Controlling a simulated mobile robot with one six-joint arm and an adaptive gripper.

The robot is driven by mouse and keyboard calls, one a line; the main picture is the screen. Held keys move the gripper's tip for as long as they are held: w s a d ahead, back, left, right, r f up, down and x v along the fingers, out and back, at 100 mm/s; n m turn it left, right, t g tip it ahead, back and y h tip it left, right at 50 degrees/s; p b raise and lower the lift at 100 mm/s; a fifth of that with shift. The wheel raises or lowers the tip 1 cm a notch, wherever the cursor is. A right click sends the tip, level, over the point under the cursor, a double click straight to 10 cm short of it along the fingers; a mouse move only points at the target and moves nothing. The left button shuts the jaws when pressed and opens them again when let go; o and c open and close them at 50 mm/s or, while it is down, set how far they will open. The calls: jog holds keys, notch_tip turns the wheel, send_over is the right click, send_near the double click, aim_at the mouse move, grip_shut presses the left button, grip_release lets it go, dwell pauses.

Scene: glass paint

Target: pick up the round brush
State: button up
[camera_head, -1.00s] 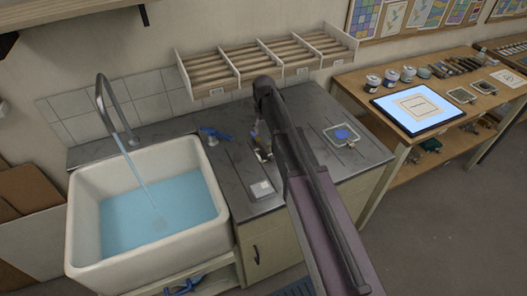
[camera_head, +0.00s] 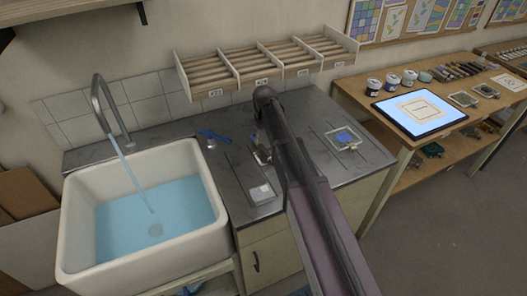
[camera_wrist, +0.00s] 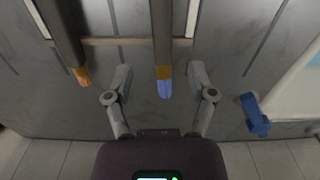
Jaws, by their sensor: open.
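In the wrist view two dark-handled brushes lie side by side across a pale rest bar (camera_wrist: 120,42). One brush (camera_wrist: 163,60) has a brass ferrule and a blue tip; the other brush (camera_wrist: 66,38) has an orange tip. I cannot tell for sure which is the round one. My gripper (camera_wrist: 156,74) is open, its two fingers on either side of the blue-tipped brush, with gaps on both sides. In the head view my arm mostly hides the gripper and brushes; a small part of the gripper (camera_head: 262,155) shows over the counter.
A blue item (camera_wrist: 255,114) lies right of my gripper in the wrist view. The sink (camera_head: 82,235) with running water is left of the counter (camera_head: 240,186). A white block (camera_head: 261,194) and a tray with blue (camera_head: 343,137) flank my arm. A divided rack (camera_head: 215,95) hangs behind.

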aim_at(264, 149)
jog(key=shift+f, duration=0.15)
jog(key=f+b, duration=0.5)
jog(key=shift+s, duration=0.2)
dwell(0.7)
grip_shut()
